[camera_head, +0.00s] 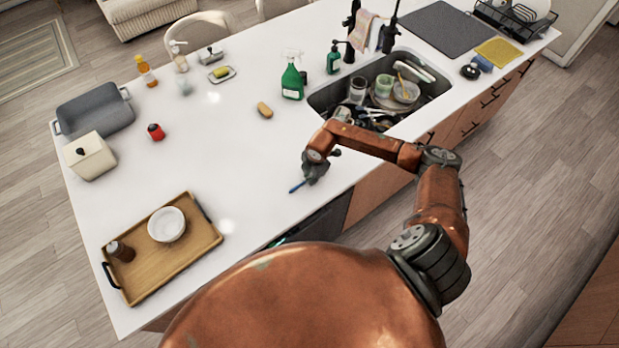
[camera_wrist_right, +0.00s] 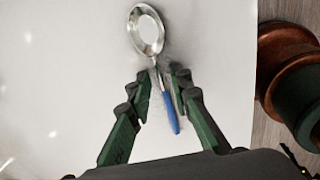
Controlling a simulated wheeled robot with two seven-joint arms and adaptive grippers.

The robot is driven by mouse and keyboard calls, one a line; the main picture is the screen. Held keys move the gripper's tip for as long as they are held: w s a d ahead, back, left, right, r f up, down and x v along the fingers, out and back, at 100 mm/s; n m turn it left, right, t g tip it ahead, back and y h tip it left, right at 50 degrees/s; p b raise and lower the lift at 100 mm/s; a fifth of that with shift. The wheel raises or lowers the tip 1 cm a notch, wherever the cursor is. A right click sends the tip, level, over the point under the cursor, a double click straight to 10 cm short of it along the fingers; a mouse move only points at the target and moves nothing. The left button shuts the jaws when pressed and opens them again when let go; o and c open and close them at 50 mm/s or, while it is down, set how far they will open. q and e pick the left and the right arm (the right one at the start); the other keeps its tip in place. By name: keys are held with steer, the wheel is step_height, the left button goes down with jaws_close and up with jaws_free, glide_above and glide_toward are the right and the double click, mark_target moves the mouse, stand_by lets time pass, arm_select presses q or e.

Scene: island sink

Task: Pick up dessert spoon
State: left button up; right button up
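The dessert spoon shows in the wrist view with a silver bowl (camera_wrist_right: 147,32) and a blue handle (camera_wrist_right: 170,112). In the head view only its blue handle (camera_head: 296,188) sticks out to the left of my right gripper (camera_head: 309,180), near the island's front edge; the bowl is hidden there. My left gripper is not in view.
A sink (camera_head: 327,96) full of dishes lies beyond the right arm. A green spray bottle (camera_head: 292,82) and a sponge (camera_head: 264,110) stand farther back. A wooden tray (camera_head: 196,238) with a white bowl (camera_head: 167,224) is at left. The counter between is clear.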

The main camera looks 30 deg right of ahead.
steer(key=shift+c, duration=0.4)
jaws_close()
